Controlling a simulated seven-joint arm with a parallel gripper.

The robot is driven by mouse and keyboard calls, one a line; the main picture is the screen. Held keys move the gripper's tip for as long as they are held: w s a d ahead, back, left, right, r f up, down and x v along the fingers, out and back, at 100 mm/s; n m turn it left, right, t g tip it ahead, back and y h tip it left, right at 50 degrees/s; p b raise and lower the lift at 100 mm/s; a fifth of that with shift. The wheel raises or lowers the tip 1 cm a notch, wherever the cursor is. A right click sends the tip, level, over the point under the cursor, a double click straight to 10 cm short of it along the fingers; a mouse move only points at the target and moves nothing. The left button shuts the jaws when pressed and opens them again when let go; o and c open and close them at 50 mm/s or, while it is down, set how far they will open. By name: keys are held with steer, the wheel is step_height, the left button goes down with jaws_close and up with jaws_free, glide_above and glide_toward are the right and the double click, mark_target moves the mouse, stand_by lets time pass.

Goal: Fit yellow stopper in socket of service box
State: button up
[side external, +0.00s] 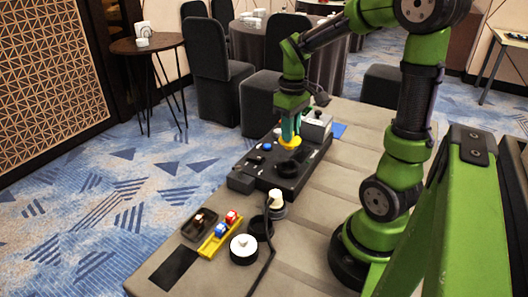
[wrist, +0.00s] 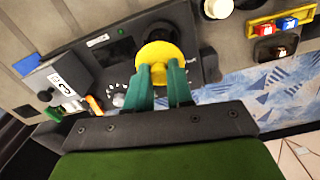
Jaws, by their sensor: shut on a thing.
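The yellow stopper (side external: 290,143) is a round disc held in my gripper (side external: 291,137). My gripper's teal fingers are shut on its raised grip, also seen in the wrist view (wrist: 160,72). The stopper (wrist: 161,52) is over the long black service box (side external: 266,175). In the side view, a dark round socket (side external: 287,168) shows on the box just below the stopper. In the wrist view, a black ring (wrist: 158,31) shows past the stopper's far edge, and the stopper partly covers it. I cannot tell whether stopper and box touch.
A grey unit (side external: 317,123) stands at the box's far end. On the near table are a white-topped connector (side external: 276,198), a white round cap (side external: 243,245), a black cable, a yellow tray (side external: 213,244) with red and blue pieces, and a dark tray (side external: 199,222).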

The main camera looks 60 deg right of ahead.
steer(key=shift+f, duration=2.4)
steer(key=shift+f, duration=1.65)
stand_by(1.0)
steer(key=o, duration=1.1)
steer(key=shift+r, duration=4)
